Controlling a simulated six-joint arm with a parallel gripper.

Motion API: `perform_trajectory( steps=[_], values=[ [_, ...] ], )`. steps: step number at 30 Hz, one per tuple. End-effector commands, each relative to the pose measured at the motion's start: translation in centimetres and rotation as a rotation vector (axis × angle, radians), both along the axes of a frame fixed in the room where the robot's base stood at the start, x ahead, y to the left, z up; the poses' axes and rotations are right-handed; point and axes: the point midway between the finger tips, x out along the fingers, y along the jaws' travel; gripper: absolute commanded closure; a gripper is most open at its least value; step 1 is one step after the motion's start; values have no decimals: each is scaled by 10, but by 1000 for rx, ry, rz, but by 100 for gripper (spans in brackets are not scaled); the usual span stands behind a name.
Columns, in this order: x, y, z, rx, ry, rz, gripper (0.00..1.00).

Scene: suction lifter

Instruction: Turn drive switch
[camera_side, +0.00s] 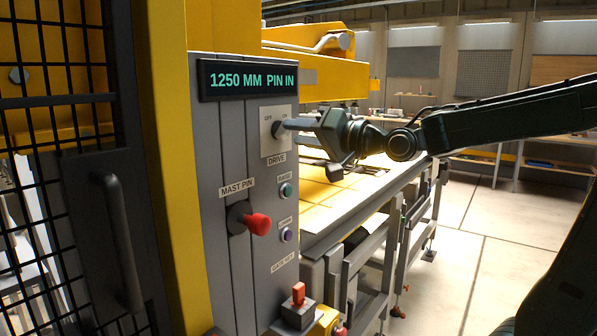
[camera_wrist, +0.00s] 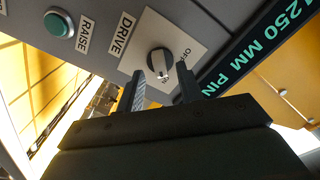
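The drive switch is a dark round knob (camera_wrist: 161,62) on a pale square plate (camera_wrist: 170,32) marked DRIVE, with OFF lettering on it. In the side view the plate (camera_side: 268,146) sits on the grey control panel, and the knob is mostly hidden by my fingers. My gripper (camera_wrist: 160,69) is open, with one finger on each side of the knob at its near end. It also shows in the side view (camera_side: 285,125), reaching in from the right. I cannot tell whether either finger touches the knob. The setting it points to is unclear.
Below the switch are a green RAISE button (camera_side: 285,190), a purple button (camera_side: 286,235) and a red-tipped MAST PIN knob (camera_side: 257,224). A display (camera_side: 248,80) above reads 1250 MM PIN IN. A table (camera_side: 345,205) stands behind the panel. A black mesh gate is left.

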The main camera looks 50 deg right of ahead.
Motion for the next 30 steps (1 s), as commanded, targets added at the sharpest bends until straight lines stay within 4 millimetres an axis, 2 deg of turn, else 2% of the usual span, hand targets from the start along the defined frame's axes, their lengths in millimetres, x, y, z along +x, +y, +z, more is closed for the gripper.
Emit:
perform_trajectory(
  steps=[7, 18, 24, 30],
  values=[
    [16, 0, -1, 0, 1, 1, 64],
    [19, 0, 0, 0, 0, 0, 64],
    [19, 0, 0, 0, 0, 0, 100],
    [18, 0, 0, -3, 1, -1, 100]
  ],
)
